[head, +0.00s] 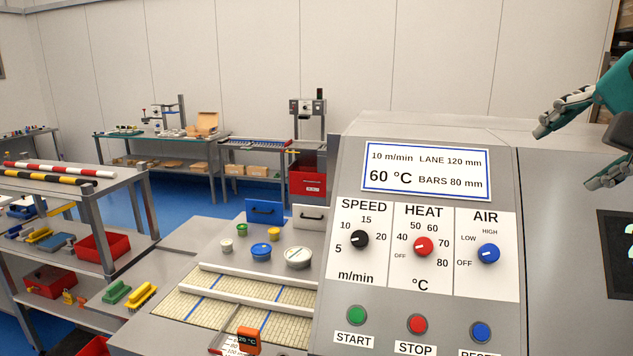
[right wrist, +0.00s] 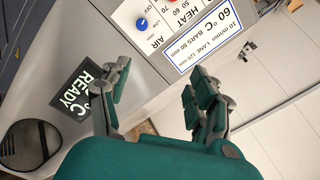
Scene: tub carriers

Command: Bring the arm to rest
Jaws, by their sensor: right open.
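My right gripper (head: 565,157) is at the upper right of the head view, in front of the grey machine's right side. Its fingers are spread, with nothing between them. In the right wrist view the same gripper (right wrist: 160,78) is open and empty, apart from the panel face. The grey control panel (head: 335,300) carries a black SPEED knob (head: 359,239), a red HEAT knob (head: 424,246) and a blue AIR knob (head: 488,253). The HEAT and AIR pointers lean left, towards their low ends. My left gripper is in neither view.
A dark READY display (right wrist: 85,90) is left of the fingers in the wrist view. START (head: 356,315) and STOP (head: 417,324) buttons sit below the knobs. A slatted conveyor (head: 235,307) and several tubs, one with a blue lid (head: 261,250), are left of the panel.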

